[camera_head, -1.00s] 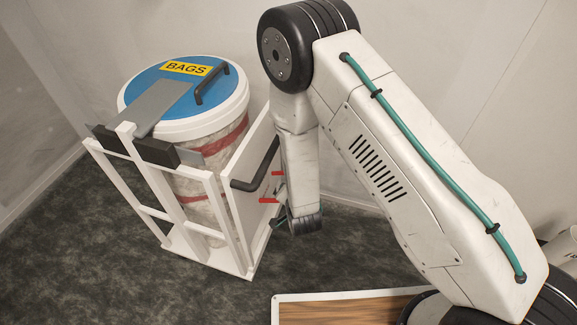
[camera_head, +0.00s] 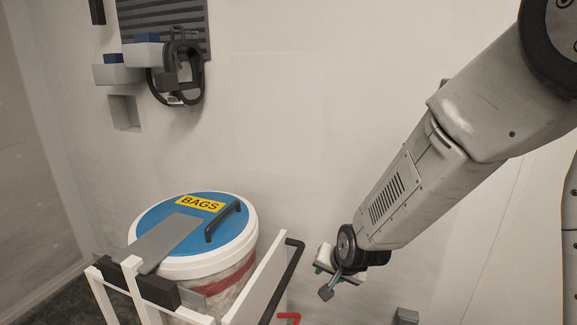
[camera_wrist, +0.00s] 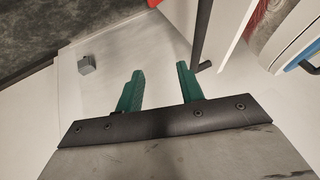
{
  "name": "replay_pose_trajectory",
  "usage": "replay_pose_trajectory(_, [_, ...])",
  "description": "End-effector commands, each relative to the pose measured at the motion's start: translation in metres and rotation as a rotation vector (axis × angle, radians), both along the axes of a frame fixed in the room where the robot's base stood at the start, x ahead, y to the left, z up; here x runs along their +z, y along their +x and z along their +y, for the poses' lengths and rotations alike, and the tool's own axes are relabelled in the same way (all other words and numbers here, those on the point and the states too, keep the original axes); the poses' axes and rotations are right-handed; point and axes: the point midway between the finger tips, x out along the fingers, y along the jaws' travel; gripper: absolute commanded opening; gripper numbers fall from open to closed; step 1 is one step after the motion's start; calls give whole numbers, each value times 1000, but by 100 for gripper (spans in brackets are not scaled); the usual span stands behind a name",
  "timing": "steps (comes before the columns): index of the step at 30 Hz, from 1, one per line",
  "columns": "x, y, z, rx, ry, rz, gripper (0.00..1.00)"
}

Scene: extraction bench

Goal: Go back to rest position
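My gripper (camera_head: 328,281) hangs at the end of my arm, to the right of the bin's frame and apart from its dark handle in the head view. In the wrist view its two green fingers (camera_wrist: 158,80) are spread, with nothing between them. The wrist view shows a dark bar (camera_wrist: 203,35) close beyond the right fingertip; I see no grip on it.
A white bin (camera_head: 195,266) with a blue lid (camera_head: 158,212) marked BAGS stands in a white frame (camera_head: 258,277) with a dark handle (camera_head: 290,268). A grey block (camera_head: 405,316) sits at the bottom right. Wall shelves (camera_head: 119,75) hang upper left.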

Motion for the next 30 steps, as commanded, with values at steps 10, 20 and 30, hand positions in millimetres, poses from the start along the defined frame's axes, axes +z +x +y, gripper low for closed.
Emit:
replay_pose_trajectory(10, [115,-92,-76,153,-120,140,38])
replay_pose_trajectory(20, [180,-219,-140,273,-240,295,38])
replay_pose_trajectory(30, [197,-294,-163,325,-291,395,38])
